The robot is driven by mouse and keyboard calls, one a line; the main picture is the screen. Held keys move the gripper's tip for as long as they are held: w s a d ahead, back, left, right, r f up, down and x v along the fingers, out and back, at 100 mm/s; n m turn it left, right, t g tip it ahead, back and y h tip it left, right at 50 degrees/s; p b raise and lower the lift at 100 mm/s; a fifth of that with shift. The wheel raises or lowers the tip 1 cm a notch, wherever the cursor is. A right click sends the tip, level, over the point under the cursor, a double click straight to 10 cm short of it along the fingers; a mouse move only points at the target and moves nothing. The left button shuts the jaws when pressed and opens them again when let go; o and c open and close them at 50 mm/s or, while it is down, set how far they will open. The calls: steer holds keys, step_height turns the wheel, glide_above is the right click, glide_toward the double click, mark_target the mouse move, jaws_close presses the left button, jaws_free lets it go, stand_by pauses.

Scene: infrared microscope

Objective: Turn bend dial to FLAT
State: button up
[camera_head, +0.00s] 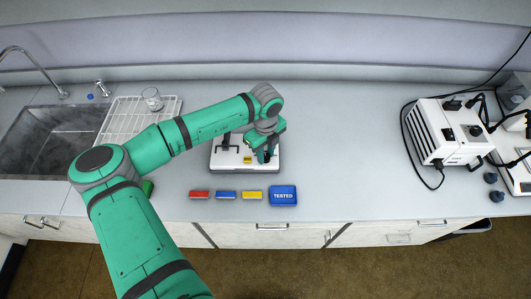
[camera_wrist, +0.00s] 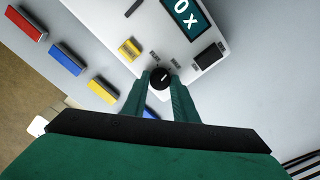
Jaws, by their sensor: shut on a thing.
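The bend dial (camera_wrist: 160,78) is a round black knob with a light pointer mark, on a white instrument (camera_wrist: 116,40). In the wrist view my gripper (camera_wrist: 160,84) has its two green fingers on either side of the dial, shut on it. The dial is hidden there by my gripper.
Red (camera_head: 199,194), blue (camera_head: 226,195) and yellow (camera_head: 252,195) blocks and a blue "TESTED" bin (camera_head: 283,195) lie in front of the instrument. A small yellow block (camera_wrist: 129,50) sits on the instrument. A sink is at left; a white machine (camera_head: 445,132) with cables is at right.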

mark_target(266, 156)
steer(key=n, duration=0.5)
steer(key=shift+n, duration=2.5)
steer(key=o, duration=1)
step_height(266, 156, up, 11)
steer(key=shift+f, duration=0.1)
